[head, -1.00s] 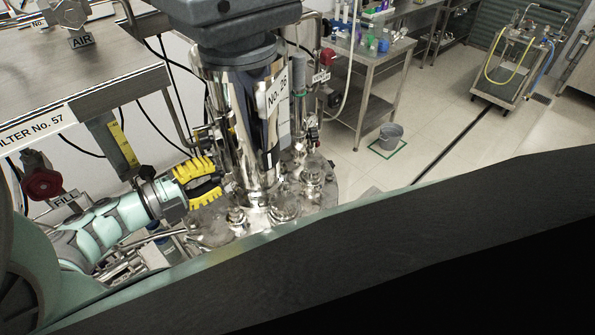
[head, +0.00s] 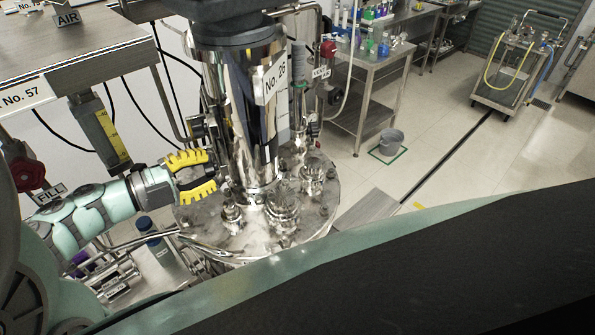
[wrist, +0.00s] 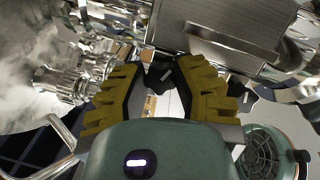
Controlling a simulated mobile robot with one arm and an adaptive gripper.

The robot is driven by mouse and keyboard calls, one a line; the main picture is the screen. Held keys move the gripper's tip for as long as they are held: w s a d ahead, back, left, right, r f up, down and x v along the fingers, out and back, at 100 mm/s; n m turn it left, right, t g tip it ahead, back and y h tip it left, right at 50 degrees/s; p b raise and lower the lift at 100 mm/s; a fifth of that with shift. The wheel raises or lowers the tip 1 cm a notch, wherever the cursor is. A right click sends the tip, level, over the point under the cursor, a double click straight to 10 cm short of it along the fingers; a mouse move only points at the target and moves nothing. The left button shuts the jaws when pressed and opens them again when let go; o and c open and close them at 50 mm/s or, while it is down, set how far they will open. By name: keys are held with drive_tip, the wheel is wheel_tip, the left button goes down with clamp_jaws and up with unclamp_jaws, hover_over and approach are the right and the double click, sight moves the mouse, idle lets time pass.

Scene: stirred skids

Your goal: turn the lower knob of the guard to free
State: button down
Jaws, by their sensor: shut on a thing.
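My gripper (head: 212,172) reaches in from the left, low beside the polished column labelled No. 26 (head: 235,110). In the wrist view, its yellow-padded fingers (wrist: 166,78) are closed around a black lobed knob (wrist: 180,72). A second dark lobed knob (wrist: 247,92) shows partly behind the right finger. A grey metal housing with a slotted plate (wrist: 235,38), apparently the guard, lies just beyond the fingertips. In the head view, dark fittings (head: 197,127) sit on the column's left side above my gripper, and the held knob is hidden. The knob's markings cannot be read.
The round steel vessel lid (head: 300,215) below carries several fittings close to my gripper. A steel bench (head: 90,55) with a yellow-marked gauge (head: 113,135) and a red handwheel (head: 25,172) stands at left. A bucket (head: 391,140) and open floor lie to the right.

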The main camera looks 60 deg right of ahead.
drive_tip(key=shift+w+f+n+y, duration=0.15)
drive_tip(key=shift+n+y, duration=0.15)
drive_tip(key=shift+n, duration=1)
drive_tip(key=c, duration=0.7)
unclamp_jaws()
drive_tip(key=shift+o, duration=0.2)
drive_tip(key=m+p, duration=0.2)
drive_tip(key=m+h+p, duration=0.1)
drive_tip(key=m+p, duration=0.2)
drive_tip(key=shift+d+r, duration=0.1)
drive_tip(key=shift+r, duration=0.3)
